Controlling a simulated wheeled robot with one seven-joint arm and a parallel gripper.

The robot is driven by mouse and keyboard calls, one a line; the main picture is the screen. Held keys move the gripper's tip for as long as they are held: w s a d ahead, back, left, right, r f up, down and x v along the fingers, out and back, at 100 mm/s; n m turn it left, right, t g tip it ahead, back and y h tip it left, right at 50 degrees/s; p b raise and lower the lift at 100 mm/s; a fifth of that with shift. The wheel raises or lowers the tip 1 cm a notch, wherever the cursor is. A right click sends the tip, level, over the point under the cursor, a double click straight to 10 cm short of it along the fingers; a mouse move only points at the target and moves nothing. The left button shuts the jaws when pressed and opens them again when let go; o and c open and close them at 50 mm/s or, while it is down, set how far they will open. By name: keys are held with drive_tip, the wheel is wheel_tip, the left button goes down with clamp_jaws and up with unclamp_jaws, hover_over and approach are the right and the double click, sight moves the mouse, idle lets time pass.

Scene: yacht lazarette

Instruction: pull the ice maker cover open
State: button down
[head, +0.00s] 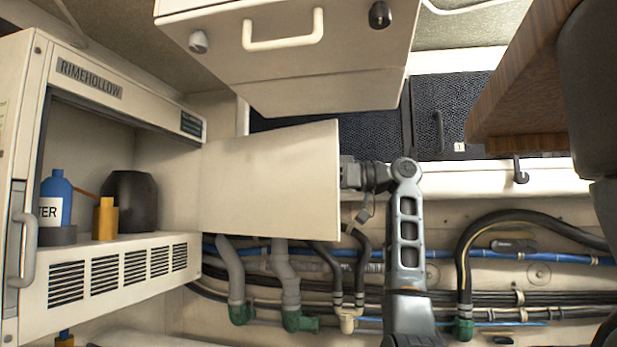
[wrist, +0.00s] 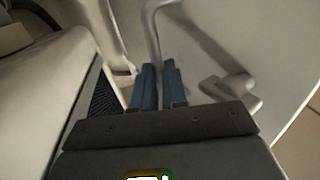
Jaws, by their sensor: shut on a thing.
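The ice maker is the cream RIMEHOLLOW cabinet (head: 85,90) at the left of the head view. Its cover (head: 270,185) is a flat cream panel, swung wide open and standing out from the cabinet's right side. My gripper is at the cover's far right edge, its fingers hidden behind the panel in the head view. In the wrist view my gripper (wrist: 159,70) is shut on the cover's pale handle (wrist: 152,28), which runs down between the blue fingers. The cover's face (wrist: 225,50) fills the right of that view.
Inside the cabinet stand a blue bottle (head: 57,190), an orange bottle (head: 105,218) and a dark rounded object (head: 130,200). A cream box with a handle (head: 285,55) hangs above the cover. Hoses (head: 285,270) run below it. A wooden edge (head: 520,85) juts in at upper right.

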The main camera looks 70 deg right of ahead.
drive_tip(key=shift+w+d+f, duration=0.15)
drive_tip(key=shift+w+d, duration=0.05)
drive_tip(key=shift+w, duration=0.15)
drive_tip(key=c, duration=1.6)
unclamp_jaws()
drive_tip(key=shift+o, duration=0.8)
drive_tip(key=shift+w+d+f, duration=0.1)
drive_tip(key=shift+w, duration=0.05)
drive_tip(key=shift+o, duration=1.4)
drive_tip(key=shift+s, duration=0.25)
drive_tip(key=b+v, duration=0.1)
drive_tip(key=v, duration=0.6)
drive_tip(key=shift+s+b, duration=0.25)
drive_tip(key=shift+b, duration=0.05)
drive_tip(key=shift+d, duration=0.1)
